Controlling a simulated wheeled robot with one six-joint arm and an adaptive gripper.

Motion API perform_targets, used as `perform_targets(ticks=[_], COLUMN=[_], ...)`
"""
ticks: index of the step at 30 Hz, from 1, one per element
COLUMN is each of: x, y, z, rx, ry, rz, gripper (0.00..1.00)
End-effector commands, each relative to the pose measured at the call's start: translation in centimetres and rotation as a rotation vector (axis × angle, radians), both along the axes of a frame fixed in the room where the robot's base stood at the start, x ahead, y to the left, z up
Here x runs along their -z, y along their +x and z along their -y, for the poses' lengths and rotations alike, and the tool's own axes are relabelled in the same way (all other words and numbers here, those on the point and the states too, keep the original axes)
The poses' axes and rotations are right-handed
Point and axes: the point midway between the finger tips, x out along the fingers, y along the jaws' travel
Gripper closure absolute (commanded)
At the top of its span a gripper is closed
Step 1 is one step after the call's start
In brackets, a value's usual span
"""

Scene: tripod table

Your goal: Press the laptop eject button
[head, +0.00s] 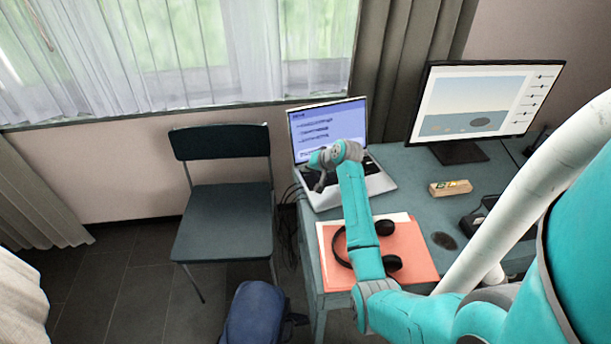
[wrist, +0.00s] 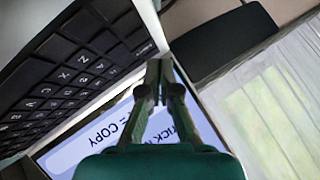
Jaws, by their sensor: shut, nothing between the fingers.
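The open laptop (head: 328,117) stands at the left end of the desk, its screen lit with text. In the wrist view its black keyboard (wrist: 70,75) fills the left side, and its screen (wrist: 100,150) shows the word COPY. My gripper (head: 320,187) is over the left part of the laptop in the head view. In the wrist view my gripper (wrist: 159,68) is shut and empty, its tips in front of the laptop's pale edge. I cannot tell whether they touch it. I cannot make out the eject button in either view.
Black headphones (head: 391,262) lie on an orange folder (head: 416,250) at the desk's front. A monitor (head: 482,98) and a small box (head: 450,188) are to the right. A dark chair (head: 222,220) stands left of the desk (head: 412,165), with a blue bag (head: 254,312) in front.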

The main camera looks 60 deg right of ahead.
Motion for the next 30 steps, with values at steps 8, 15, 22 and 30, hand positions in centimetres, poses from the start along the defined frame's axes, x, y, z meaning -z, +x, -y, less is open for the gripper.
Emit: perform_targets(ticks=[8, 15, 22, 30], x=[0.5, 0.8, 0.8, 1.1], y=[0.0, 0.0, 0.0, 0.0], z=[0.0, 0.0, 0.0, 0.0], rx=[0.0, 0.0, 0.0, 0.0], ry=[0.001, 0.0, 0.0, 0.0], rz=[0.0, 0.0, 0.0, 0.0], gripper=[1.0, 1.0, 1.0, 1.0])
